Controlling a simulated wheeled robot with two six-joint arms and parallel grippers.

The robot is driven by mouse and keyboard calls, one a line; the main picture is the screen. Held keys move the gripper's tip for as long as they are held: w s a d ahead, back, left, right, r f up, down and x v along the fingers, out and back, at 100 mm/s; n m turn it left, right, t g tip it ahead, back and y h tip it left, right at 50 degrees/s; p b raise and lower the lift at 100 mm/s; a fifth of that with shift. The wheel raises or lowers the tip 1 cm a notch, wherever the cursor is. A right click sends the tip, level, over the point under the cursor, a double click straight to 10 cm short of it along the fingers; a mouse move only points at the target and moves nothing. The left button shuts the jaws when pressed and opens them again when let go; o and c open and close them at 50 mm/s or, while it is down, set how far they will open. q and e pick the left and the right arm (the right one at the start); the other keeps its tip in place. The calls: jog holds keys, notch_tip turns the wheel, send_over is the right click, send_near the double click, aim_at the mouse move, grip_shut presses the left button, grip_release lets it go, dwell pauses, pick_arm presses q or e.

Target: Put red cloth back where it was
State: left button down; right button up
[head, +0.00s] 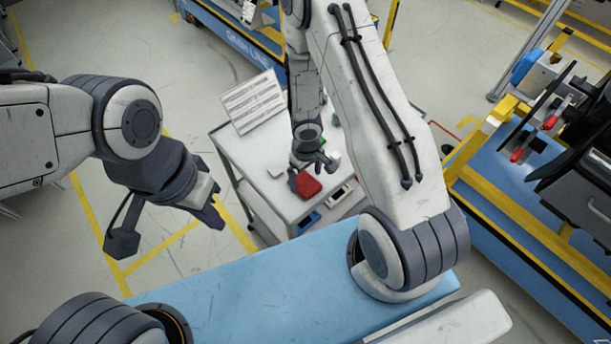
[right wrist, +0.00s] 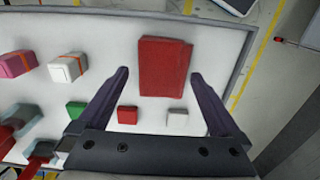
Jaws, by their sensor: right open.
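The red cloth (head: 308,186) is a folded block lying on the white top of a cart. In the right wrist view the cloth (right wrist: 164,66) lies ahead, with its lower part between the tips of my right gripper (right wrist: 160,73). That gripper is open, with a gap on both sides of the cloth. In the head view my right gripper (head: 314,165) is just over the cart top at the cloth's far side. Its height above the cloth is hard to tell. My left gripper (head: 210,213) hangs over the floor left of the cart, apart from everything; its jaws are unclear.
The cart top (right wrist: 225,30) also bears a pink block (right wrist: 17,64), a white block with an orange band (right wrist: 67,68), a green block (right wrist: 77,111), a small red block (right wrist: 128,115) and a small white block (right wrist: 177,118). A tilted panel (head: 252,102) stands at the cart's back.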

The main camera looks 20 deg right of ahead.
notch_tip(320, 180, up, 11)
jog(key=p, duration=1)
notch_tip(320, 180, up, 9)
jog(key=t+h, duration=0.1)
send_over(306, 182)
jog(key=w+a, duration=0.2)
jog(key=s+a+r+n, duration=0.1)
jog(key=s+a+r, duration=0.25)
jog(key=r, duration=0.55)
jog(key=s+a+r+n+y, duration=0.1)
jog(key=s+a+r, duration=0.2)
jog(key=s+r, duration=0.2)
jog(key=s+a+r+n+g+y, duration=0.1)
jog(key=s+a+r, duration=0.3)
jog(key=s, duration=0.7)
notch_tip(306, 182, up, 2)
jog(key=shift+s+r, duration=0.15)
jog(key=shift+s, duration=0.15)
jog(key=shift+a, duration=0.1)
notch_tip(306, 182, down, 20)
jog(key=b, duration=2)
jog(key=shift+r, duration=0.15)
